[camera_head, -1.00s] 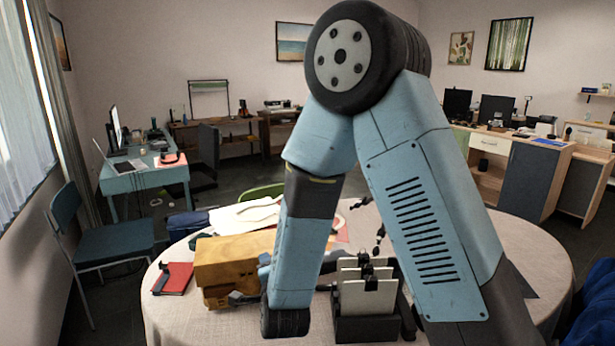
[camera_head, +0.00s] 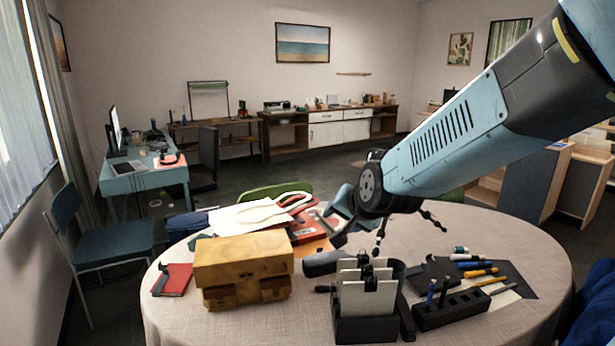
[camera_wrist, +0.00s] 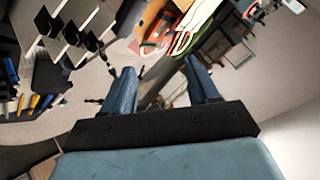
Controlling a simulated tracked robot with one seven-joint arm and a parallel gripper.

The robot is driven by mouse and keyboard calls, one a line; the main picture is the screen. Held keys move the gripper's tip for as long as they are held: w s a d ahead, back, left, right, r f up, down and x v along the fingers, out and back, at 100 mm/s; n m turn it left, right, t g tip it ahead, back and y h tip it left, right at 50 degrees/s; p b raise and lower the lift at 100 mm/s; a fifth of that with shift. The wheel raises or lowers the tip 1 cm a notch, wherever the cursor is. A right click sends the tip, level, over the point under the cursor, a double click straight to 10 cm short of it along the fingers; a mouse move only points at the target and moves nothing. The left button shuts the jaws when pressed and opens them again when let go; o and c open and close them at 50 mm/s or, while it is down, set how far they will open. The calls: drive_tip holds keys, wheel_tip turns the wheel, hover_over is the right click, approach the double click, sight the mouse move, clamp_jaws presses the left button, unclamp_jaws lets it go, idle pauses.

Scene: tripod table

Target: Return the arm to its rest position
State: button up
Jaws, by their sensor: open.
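My arm (camera_head: 445,140) reaches in from the upper right in the head view, over the round table (camera_head: 520,245). In the wrist view my gripper (camera_wrist: 158,75) is open, its two blue fingers wide apart with nothing between them.
On the table stand a tan tool bag (camera_head: 242,265), a red notebook (camera_head: 173,279), a black holder with pale cards (camera_head: 367,298) and a black pen rack (camera_head: 452,309). A green chair (camera_head: 274,191) stands behind. A blue chair (camera_head: 105,240) stands at left.

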drive_tip(key=s+d+r+n+g+h, duration=0.1)
drive_tip(key=s+d+r+n, duration=0.1)
drive_tip(key=s+d, duration=0.6)
drive_tip(key=s+d+r+n+g+h, duration=0.2)
drive_tip(key=s+d+r, duration=0.2)
drive_tip(key=s+d, duration=0.3)
drive_tip(key=s, duration=0.3)
drive_tip(key=shift+s+d+r+g, duration=0.3)
drive_tip(key=shift+s+d+r, duration=0.1)
